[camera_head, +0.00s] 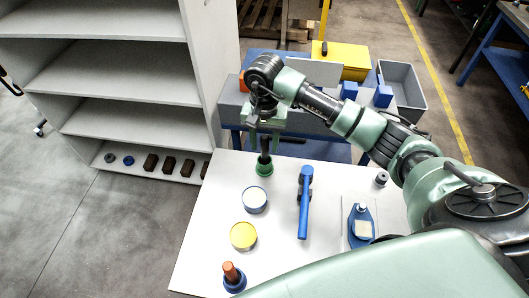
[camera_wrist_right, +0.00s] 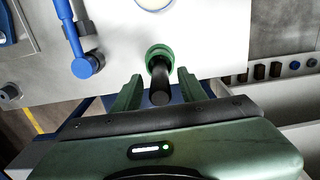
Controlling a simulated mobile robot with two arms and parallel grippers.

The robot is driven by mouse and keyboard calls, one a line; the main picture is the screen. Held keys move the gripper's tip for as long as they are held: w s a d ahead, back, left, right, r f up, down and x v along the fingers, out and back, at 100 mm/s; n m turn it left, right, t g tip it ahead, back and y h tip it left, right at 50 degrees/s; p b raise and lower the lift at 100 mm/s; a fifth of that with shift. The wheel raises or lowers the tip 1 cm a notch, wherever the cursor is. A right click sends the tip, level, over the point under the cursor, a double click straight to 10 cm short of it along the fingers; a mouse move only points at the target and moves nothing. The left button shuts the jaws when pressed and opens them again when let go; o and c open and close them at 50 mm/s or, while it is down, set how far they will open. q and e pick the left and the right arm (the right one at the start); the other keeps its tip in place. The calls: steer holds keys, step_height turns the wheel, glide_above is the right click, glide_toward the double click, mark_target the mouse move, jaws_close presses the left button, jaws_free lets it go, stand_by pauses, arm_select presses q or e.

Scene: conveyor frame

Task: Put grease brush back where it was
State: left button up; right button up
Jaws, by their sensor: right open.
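An upright dark handle (camera_head: 265,146) stands in a round green base (camera_head: 264,168) at the far end of the white table; I take it for the grease brush, but no bristles show. My right gripper (camera_head: 264,136) is just above it, pointing down and open. In the right wrist view the dark handle (camera_wrist_right: 160,85) lies between the two spread fingers (camera_wrist_right: 158,88), with a gap on each side, and the green base (camera_wrist_right: 159,54) is just beyond them. A similar orange handle (camera_head: 230,271) stands in a blue base (camera_head: 234,284) at the near left. My left gripper is out of view.
On the white table (camera_head: 205,225) are a blue-rimmed tin (camera_head: 255,199), a yellow tin (camera_head: 243,236), a long blue tool (camera_head: 304,205), a blue device on a plate (camera_head: 361,224) and a grey cylinder (camera_head: 381,178). Shelves (camera_head: 110,100) stand left; a grey bin (camera_head: 402,85) stands behind.

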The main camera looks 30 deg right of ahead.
step_height(320, 180, up, 6)
steer(key=shift+r+b, duration=0.2)
steer(key=shift+b, duration=0.55)
steer(key=shift+r, duration=0.65)
